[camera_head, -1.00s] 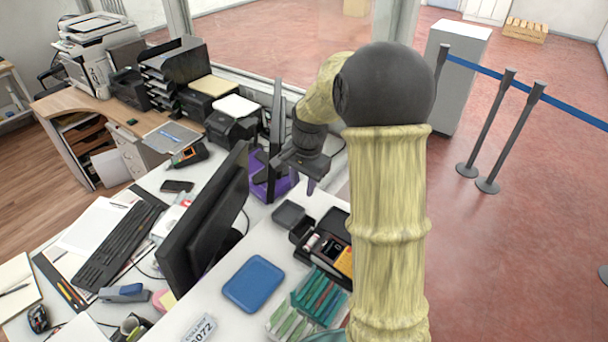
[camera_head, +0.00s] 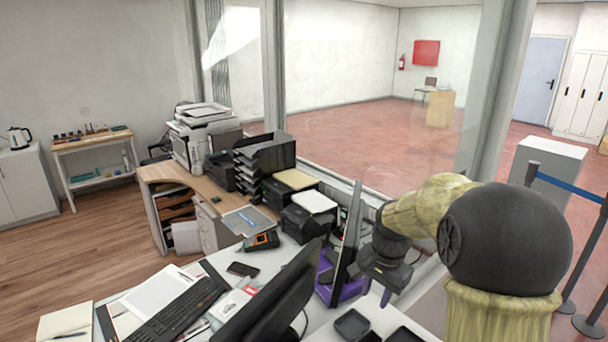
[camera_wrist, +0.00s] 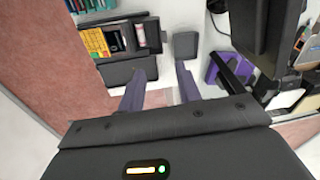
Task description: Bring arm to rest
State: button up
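My arm stands at the right of the head view, bent over at the top, with my gripper (camera_head: 378,291) hanging down over the counter beside a dark upright panel (camera_head: 345,245). In the wrist view my gripper (camera_wrist: 157,78) shows two purple-grey fingers spread apart, with nothing between them. Past the fingertips lie a small dark square tray (camera_wrist: 186,45) and a black box (camera_wrist: 118,40) holding a yellow item and small things. The fingers appear apart from both.
A black monitor (camera_head: 275,300) stands left of my gripper, and the dark panel rises from a purple base (camera_head: 350,290). Printers (camera_head: 310,218) and paper trays stand farther back. A glass partition runs behind the counter. Belt posts (camera_head: 595,260) and a grey cabinet (camera_head: 545,172) stand at right.

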jog(key=s+a+f+n, duration=0.2)
jog(key=s+f+n, duration=0.1)
jog(key=s, duration=0.5)
jog(key=s+a+f+n+t, duration=0.1)
jog(key=s+a+f+n, duration=0.1)
jog(key=s+n, duration=0.4)
jog(key=shift+s+f+n+h+b, duration=0.35)
jog(key=shift+s+f, duration=0.1)
jog(key=shift+s, duration=0.6)
jog(key=shift+a, duration=0.1)
